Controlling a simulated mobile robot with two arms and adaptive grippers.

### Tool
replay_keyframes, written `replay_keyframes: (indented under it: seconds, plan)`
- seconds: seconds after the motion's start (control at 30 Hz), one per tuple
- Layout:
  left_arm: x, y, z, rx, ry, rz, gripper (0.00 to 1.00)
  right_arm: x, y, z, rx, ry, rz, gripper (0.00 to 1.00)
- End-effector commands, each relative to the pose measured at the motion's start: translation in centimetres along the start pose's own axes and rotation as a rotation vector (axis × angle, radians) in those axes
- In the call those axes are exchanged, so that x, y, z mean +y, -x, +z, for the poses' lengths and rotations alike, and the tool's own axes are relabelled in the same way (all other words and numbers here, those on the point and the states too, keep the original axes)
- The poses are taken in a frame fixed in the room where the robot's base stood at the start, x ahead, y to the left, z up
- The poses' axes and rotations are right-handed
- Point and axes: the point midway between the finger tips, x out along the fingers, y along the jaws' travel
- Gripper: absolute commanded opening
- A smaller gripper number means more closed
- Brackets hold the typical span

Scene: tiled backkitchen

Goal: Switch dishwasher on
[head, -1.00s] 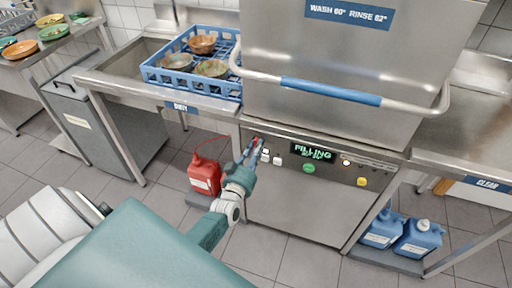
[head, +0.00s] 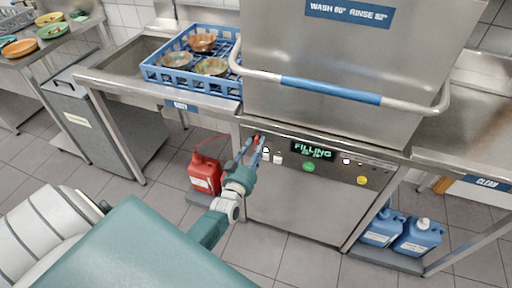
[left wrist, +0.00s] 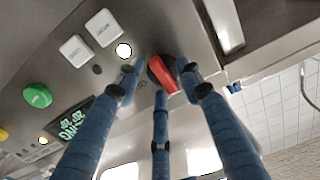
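The dishwasher (head: 300,205) has a steel front panel, and its display (head: 312,151) reads "FILLING" in green. A red rotary switch (left wrist: 162,75) on a dark round base sits at the panel's left end. It also shows as a small red spot in the head view (head: 256,140). My left gripper (head: 254,147) is at this switch. In the left wrist view its blue fingers (left wrist: 160,78) stand spread around the switch, with a gap on the left side. Whether the right finger touches it I cannot tell. My right gripper is not in view.
Two white buttons (left wrist: 90,38), a lit indicator and a green button (left wrist: 37,95) are beside the switch. The hood handle (head: 330,90) crosses above. A blue rack (head: 165,78) with bowls stands on the left table. A red canister (head: 204,174) stands below it.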

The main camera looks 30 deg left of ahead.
Motion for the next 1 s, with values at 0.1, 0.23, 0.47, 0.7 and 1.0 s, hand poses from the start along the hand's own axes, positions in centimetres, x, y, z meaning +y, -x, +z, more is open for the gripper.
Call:
replay_keyframes:
  seconds: [0.1, 0.23, 0.47, 0.7, 1.0]
  plan:
    - [0.0, 1.1, 0.1, -0.002, 0.001, 0.000, 0.38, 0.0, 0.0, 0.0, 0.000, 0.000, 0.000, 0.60]
    - [0.0, 3.4, 0.2, -0.004, 0.001, 0.000, 0.38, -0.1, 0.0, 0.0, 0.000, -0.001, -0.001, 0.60]
    - [0.0, 8.4, 0.2, -0.005, -0.001, 0.000, 0.38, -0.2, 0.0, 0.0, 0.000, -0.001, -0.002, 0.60]
    - [0.0, 11.5, 0.1, -0.003, -0.001, 0.000, 0.38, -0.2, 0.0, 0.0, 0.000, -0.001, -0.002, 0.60]
    - [0.0, 12.0, 0.1, -0.001, -0.001, 0.000, 0.38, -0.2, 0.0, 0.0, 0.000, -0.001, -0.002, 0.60]
